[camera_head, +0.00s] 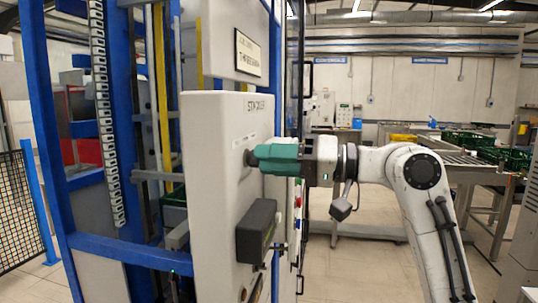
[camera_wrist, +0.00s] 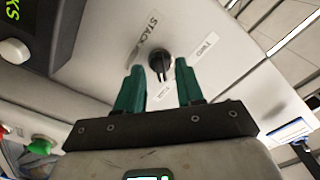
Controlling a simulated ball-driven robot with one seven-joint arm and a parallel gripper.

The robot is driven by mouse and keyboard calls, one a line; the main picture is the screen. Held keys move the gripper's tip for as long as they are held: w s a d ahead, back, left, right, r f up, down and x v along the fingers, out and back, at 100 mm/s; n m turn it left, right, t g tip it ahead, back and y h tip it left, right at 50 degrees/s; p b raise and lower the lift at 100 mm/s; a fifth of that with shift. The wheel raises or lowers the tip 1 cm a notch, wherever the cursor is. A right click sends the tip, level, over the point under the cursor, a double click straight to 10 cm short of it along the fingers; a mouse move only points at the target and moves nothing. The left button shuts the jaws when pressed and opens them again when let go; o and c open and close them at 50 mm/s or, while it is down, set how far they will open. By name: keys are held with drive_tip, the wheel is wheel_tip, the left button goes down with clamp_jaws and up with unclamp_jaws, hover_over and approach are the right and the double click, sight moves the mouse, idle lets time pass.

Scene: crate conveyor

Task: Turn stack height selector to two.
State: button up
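The stack height selector is a small black rotary knob (camera_wrist: 160,62) on the pale panel of the stacker cabinet (camera_head: 215,140). White labels (camera_wrist: 203,45) sit around it; their small print is hard to read. My gripper (camera_wrist: 160,69) has two green fingers, spread apart, with the knob centred in the gap at their tips. I cannot tell whether the fingertips reach past the knob's face, and no finger visibly touches it. In the head view my gripper (camera_head: 254,156) points left at the panel, and the knob is a dark spot at its tips.
A dark box (camera_head: 256,231) juts from the panel below my gripper; its green display text shows in the wrist view. Red and green buttons (camera_wrist: 40,146) lie at the wrist view's lower left. Blue frame posts (camera_head: 45,130) stand left. Open floor (camera_head: 345,265) lies right of the cabinet.

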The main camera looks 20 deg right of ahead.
drive_tip(key=shift+w+a, duration=0.25)
drive_tip(key=shift+a, duration=0.1)
clamp_jaws()
